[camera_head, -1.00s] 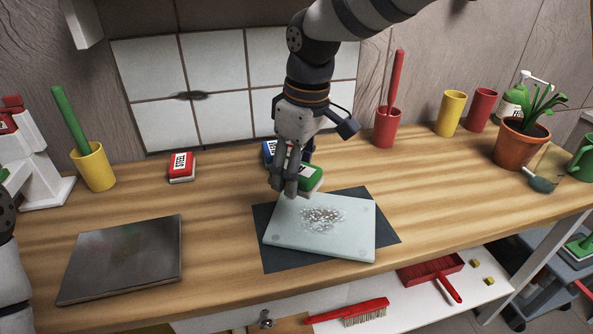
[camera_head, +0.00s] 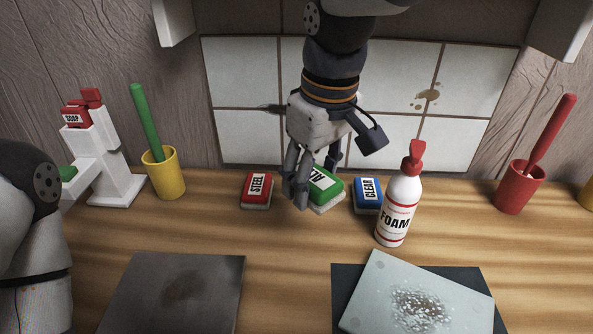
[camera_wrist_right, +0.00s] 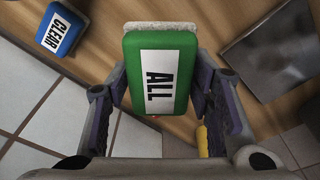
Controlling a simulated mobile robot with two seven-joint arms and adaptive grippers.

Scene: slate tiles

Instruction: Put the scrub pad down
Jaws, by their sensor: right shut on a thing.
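The green scrub pad (camera_head: 326,187), labelled ALL with a white underside, is between the fingers of my right gripper (camera_head: 313,183). The gripper points down and is shut on it. In the right wrist view the pad (camera_wrist_right: 159,71) fills the middle, with a finger on each side. The pad is between the red STEEL pad (camera_head: 257,189) and the blue CLEAR pad (camera_head: 367,194), near the back of the counter (camera_head: 290,250). I cannot tell whether it touches the wood. My left arm shows at the left edge; its gripper is out of view.
A FOAM bottle (camera_head: 397,208) stands just right of the blue pad. In front lie a dark metal plate (camera_head: 175,295) and a spotted glass board (camera_head: 380,285). A yellow cup (camera_head: 164,175) and a soap dispenser (camera_head: 105,160) stand left, a red cup (camera_head: 519,188) right.

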